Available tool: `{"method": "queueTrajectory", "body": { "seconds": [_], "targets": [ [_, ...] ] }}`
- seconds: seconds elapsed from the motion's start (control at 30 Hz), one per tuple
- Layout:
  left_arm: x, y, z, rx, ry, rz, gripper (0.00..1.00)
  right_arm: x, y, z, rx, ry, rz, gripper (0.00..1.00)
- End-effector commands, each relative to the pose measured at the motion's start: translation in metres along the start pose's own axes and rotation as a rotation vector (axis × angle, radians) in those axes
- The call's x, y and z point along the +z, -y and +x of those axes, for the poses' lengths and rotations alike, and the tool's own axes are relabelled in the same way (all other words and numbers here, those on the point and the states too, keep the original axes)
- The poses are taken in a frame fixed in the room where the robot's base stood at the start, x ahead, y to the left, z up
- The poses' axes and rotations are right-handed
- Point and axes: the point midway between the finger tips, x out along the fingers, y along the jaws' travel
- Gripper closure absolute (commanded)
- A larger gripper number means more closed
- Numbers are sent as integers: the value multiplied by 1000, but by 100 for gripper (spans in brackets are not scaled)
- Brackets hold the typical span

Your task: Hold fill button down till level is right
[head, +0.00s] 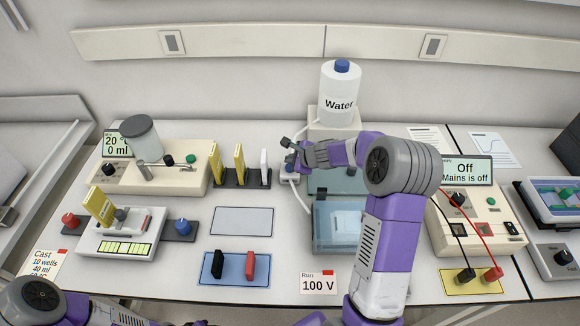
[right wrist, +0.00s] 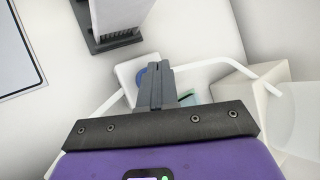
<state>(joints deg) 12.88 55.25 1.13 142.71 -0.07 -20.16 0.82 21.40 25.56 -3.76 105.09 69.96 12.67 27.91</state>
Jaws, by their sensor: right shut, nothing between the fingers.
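My right gripper (head: 291,151) is shut and empty, over a small white box (head: 290,173) left of the water bottle (head: 340,95). A pale hose runs from the box. A clear bluish tank (head: 325,244) stands in front; its liquid level is not readable. The left arm shows at the lower left, its gripper out of view.
Upright yellow and white pieces stand in a dark rack (head: 232,184) left of my right gripper. The power supply (head: 450,232) reads "Off, Mains is off". A card (head: 319,283) reads 100 V. A blue mat (head: 235,280) holds black and red pieces.

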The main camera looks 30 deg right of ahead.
Motion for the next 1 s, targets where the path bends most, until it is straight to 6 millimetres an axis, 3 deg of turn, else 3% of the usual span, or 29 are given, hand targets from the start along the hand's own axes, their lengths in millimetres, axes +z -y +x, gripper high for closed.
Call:
{"method": "queueTrajectory", "body": {
  "seconds": [1.0],
  "targets": [
    [0, 3, 8, 0, 0, 0, 54, -4, -4, 5, 0, 0, 0, 100]
  ]
}}
